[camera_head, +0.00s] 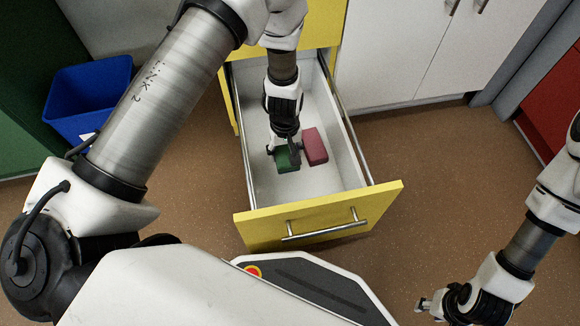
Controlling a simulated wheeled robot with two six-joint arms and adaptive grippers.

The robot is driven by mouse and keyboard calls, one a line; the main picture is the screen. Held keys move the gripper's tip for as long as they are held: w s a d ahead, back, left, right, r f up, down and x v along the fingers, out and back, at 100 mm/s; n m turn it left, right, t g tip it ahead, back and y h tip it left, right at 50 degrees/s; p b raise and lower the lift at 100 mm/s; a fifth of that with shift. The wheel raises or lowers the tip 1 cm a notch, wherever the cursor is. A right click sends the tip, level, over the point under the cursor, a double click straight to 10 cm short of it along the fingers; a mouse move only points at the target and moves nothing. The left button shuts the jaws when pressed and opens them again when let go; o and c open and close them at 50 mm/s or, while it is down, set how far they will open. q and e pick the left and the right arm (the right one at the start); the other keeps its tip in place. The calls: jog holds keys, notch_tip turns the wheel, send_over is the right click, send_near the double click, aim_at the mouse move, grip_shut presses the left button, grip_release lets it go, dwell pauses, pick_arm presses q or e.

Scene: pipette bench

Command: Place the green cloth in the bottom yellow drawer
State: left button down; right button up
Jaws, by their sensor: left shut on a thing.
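The bottom yellow drawer (320,217) is pulled far out, and its white inside shows. The green cloth (288,163) is a small folded block inside the drawer, partly hidden by my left gripper (284,152). My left gripper reaches down into the drawer and is shut on the green cloth. I cannot tell whether the cloth touches the drawer floor. A dark red block (314,147) lies in the drawer just right of the cloth. My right gripper (425,305) is at the bottom right, above the floor and away from the drawer; its fingers are too small to read.
A blue bin (88,95) stands on the floor at the left. White cabinets (400,50) stand behind and to the right of the drawer. A red cabinet (558,110) is at the far right. The brown floor (450,170) right of the drawer is clear.

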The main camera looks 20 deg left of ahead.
pick_arm(q)
notch_tip(320, 180, down, 10)
jog(key=b, duration=0.5)
jog(key=shift+r, duration=0.25)
jog(key=shift+c, duration=1.3)
grip_release()
notch_tip(320, 180, up, 12)
jog(key=p, duration=0.7)
jog(key=shift+f, duration=0.25)
jog(key=shift+r, duration=0.3)
